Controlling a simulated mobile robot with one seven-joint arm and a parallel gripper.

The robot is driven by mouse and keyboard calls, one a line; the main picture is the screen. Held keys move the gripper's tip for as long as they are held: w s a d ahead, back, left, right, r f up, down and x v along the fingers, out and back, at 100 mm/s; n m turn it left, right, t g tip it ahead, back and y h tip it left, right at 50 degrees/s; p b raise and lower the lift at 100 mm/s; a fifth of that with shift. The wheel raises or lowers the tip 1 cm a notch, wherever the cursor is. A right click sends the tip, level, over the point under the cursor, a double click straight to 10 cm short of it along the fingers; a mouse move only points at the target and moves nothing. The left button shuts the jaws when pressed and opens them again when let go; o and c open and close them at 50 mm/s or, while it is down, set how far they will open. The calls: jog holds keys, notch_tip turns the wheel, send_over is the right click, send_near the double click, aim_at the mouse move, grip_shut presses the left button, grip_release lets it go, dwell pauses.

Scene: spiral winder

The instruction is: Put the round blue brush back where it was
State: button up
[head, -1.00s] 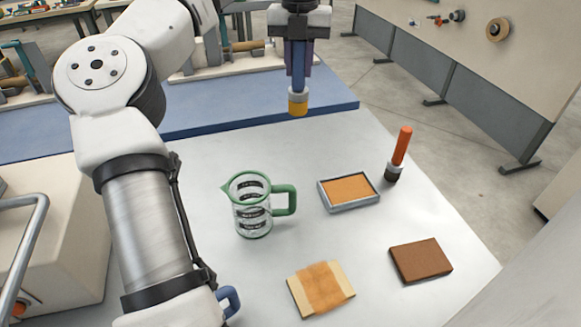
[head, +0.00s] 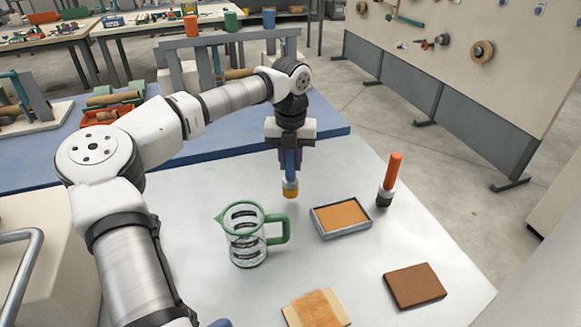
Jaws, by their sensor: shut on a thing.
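The round blue brush (head: 290,170) has a blue handle, a pale collar and yellow bristles pointing down. My gripper (head: 290,158) is shut on its handle and holds it upright, bristles down. The bristle tip appears just above the white table (head: 340,264) or close to it; I cannot tell whether it touches. It is behind the jug and to the left of the tray in the picture. A second round brush (head: 389,180), with an orange handle and dark bristles, stands upright on the table at the right.
A glass jug with a green rim and handle (head: 248,236) stands left of a grey tray (head: 325,235) with an orange filling. A brown block (head: 415,286) and a tan-and-orange block (head: 314,310) lie nearer. The table between the brown block and the jug is clear.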

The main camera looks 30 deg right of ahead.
aim_at(290, 169)
jog(key=shift+f, duration=1.55)
jog(key=o, duration=1)
notch_tip(290, 169, up, 12)
jog(key=shift+r+b, duration=0.15)
jog(key=shift+b, duration=0.5)
